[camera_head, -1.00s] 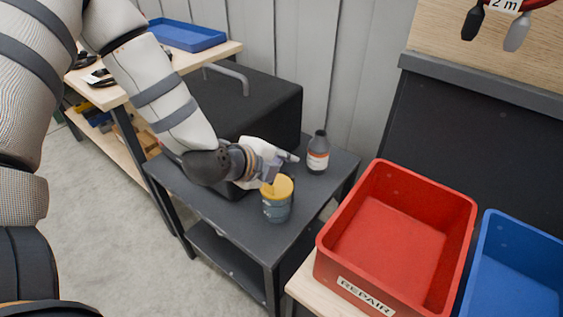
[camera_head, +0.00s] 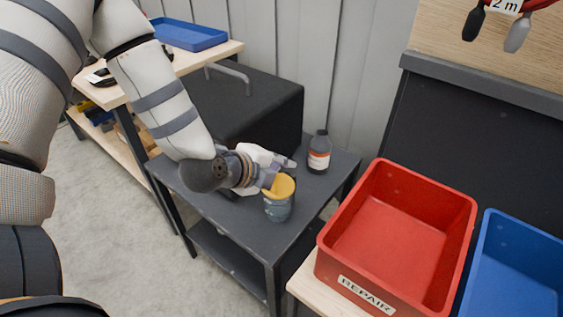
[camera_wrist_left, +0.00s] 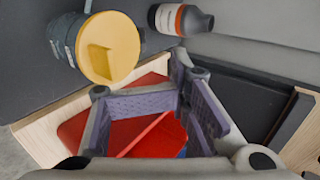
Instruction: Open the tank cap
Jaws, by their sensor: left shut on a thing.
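A small grey-blue can (camera_head: 279,209) with a yellow cap (camera_head: 282,186) stands upright on the dark side table. The cap also shows in the left wrist view (camera_wrist_left: 108,47), with a raised yellow block on its top, above the can's body (camera_wrist_left: 67,40). My right gripper is out of view.
A dark bottle (camera_head: 319,152) stands behind the can. A black box with a handle (camera_head: 262,105) stands on the same dark table (camera_head: 240,215). A red tote (camera_head: 395,285) and a blue tote (camera_head: 487,285) stand to the right.

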